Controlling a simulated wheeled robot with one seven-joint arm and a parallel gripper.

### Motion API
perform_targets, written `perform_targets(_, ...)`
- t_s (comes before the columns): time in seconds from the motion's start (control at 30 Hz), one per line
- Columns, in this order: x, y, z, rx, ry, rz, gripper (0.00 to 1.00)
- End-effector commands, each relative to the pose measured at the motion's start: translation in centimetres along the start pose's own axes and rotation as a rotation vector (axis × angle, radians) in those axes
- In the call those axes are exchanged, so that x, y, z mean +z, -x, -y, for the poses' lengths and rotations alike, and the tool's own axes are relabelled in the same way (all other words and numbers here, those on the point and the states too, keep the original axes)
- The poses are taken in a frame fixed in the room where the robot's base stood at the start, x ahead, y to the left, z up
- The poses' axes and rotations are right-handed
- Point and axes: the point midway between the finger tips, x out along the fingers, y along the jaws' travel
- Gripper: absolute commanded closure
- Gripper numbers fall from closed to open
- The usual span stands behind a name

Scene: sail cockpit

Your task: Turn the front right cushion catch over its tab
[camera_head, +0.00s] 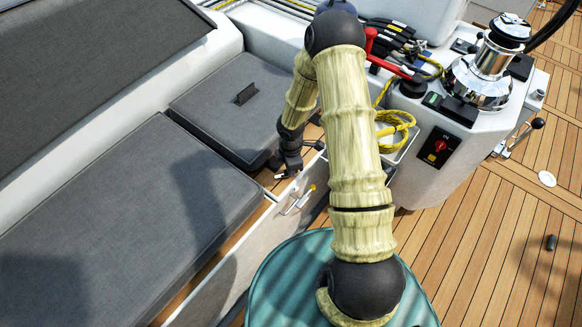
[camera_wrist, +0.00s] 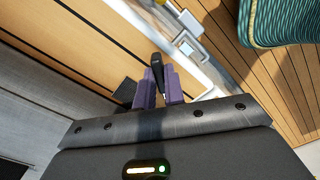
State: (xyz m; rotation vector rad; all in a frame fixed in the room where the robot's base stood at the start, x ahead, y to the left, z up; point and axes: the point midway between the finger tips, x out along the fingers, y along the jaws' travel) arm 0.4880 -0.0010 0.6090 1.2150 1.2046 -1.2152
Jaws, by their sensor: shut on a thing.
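My gripper (camera_wrist: 160,84) has purple finger pads, shut on a slim black catch lever (camera_wrist: 157,68) that sticks out between them in the wrist view. I take this to be the cushion catch. A small black block (camera_wrist: 124,92) is just left of the pads; I cannot tell whether it is the tab. In the head view my gripper (camera_head: 287,170) is low beside the wooden strip between the seat cushions, and the catch is too small or hidden there. A long grey cushion (camera_head: 115,225) lies at left, and a shorter grey cushion (camera_head: 225,115) with a black handle lies behind it.
A metal latch (camera_head: 297,200) with a yellow knob sits on the white locker side, close to my gripper. A winch (camera_head: 485,75), a red-handled lever (camera_head: 385,58) and coiled yellow rope (camera_head: 396,128) stand at right. The teak deck (camera_head: 480,240) is mostly clear.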

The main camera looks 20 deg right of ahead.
Motion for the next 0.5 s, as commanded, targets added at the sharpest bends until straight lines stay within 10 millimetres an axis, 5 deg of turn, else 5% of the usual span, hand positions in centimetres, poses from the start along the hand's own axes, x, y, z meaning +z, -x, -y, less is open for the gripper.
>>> perform_targets(0.5, -0.04, 0.11, -0.09, 0.002, -0.489, -0.001, 1.0)
